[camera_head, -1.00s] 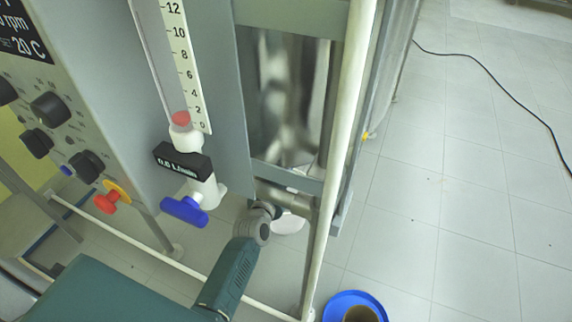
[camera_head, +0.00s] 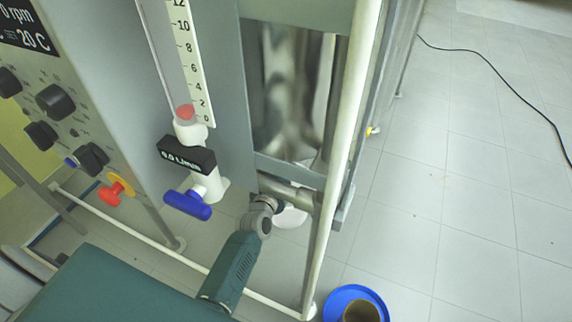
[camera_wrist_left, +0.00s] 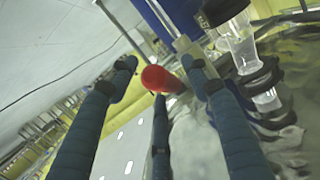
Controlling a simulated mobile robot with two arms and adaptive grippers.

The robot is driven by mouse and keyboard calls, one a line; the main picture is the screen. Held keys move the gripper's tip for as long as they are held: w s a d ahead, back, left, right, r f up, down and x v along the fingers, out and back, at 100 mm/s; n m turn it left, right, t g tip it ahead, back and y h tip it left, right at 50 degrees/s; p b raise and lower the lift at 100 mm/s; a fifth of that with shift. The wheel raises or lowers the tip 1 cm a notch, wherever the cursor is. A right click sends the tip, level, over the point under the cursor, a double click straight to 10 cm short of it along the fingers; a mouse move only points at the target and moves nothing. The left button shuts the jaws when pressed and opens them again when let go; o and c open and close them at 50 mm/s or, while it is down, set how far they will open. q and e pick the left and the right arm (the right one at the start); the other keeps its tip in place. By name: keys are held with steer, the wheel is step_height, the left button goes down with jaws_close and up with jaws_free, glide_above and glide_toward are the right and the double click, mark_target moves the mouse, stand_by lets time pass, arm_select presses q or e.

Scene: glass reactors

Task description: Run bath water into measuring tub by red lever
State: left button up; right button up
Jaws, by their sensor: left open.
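A red lever (camera_wrist_left: 163,79), seen nearly end-on, lies between the fingertips of my left gripper (camera_wrist_left: 160,72) in the left wrist view. The fingers are open around it. Its tip is close to the lower finger; I cannot tell whether they touch. In the head view my arm reaches in behind the pale frame post, and the left gripper is hidden there. A flow display (camera_head: 187,155) sits below a scaled glass tube (camera_head: 176,65) with a red float at its bottom. I cannot pick out the measuring tub or bath with certainty. My right gripper is not in view.
A blue valve handle (camera_head: 188,204) and a red knob on a yellow ring (camera_head: 115,190) stick out at the left. A pale post (camera_head: 345,130) stands close to my arm.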

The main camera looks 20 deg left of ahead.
arm_select(q)
steer(key=s+r, duration=0.2)
steer(key=s, duration=0.9)
steer(key=shift+s+d, duration=0.4)
steer(key=shift+f, duration=0.15)
